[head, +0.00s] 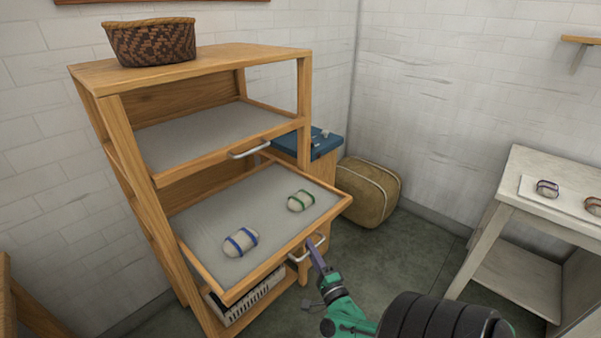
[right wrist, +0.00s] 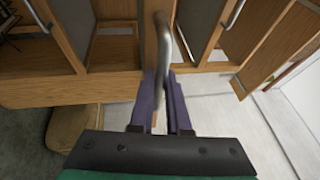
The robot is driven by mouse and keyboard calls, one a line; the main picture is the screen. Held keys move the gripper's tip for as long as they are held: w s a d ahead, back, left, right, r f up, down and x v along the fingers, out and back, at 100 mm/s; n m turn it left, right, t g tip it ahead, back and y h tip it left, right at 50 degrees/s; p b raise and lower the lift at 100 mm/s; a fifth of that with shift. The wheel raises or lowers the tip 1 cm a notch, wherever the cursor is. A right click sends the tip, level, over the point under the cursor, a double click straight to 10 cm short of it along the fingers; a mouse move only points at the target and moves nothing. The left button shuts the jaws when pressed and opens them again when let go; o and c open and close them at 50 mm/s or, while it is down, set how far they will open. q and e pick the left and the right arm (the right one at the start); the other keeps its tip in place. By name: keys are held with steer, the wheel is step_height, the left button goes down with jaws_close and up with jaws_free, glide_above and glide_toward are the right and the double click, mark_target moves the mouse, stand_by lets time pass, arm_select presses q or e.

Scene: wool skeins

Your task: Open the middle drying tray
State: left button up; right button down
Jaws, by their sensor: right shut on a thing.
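The wooden drying rack (head: 110,110) stands against the left wall. Its middle drying tray (head: 270,190) sticks out well past the rack's front. It has a grey mesh bed in a wooden frame. On it lie a pale skein with blue bands (head: 240,242) and a pale skein with green bands (head: 301,201). My right gripper (head: 314,244) is shut on the tray's metal handle (head: 298,258) at the front rail. In the right wrist view the handle (right wrist: 172,45) runs down between the purple fingers (right wrist: 160,92). My left gripper is out of view.
The upper tray (head: 210,135) sits inside the rack, its own handle (head: 250,149) at the front. A woven basket (head: 150,43) stands on top. A tan pouf (head: 370,190) and a blue-topped stand (head: 325,143) are behind. A pale table (head: 540,185) with skeins stands right. Floor between is clear.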

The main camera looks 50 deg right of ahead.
steer(key=shift+s, duration=0.45)
steer(key=c, duration=0.9)
jaws_free()
steer(key=b+v, duration=0.2)
steer(key=v, duration=1.2)
steer(key=shift+s+a, duration=0.1)
steer(key=shift+s, duration=0.15)
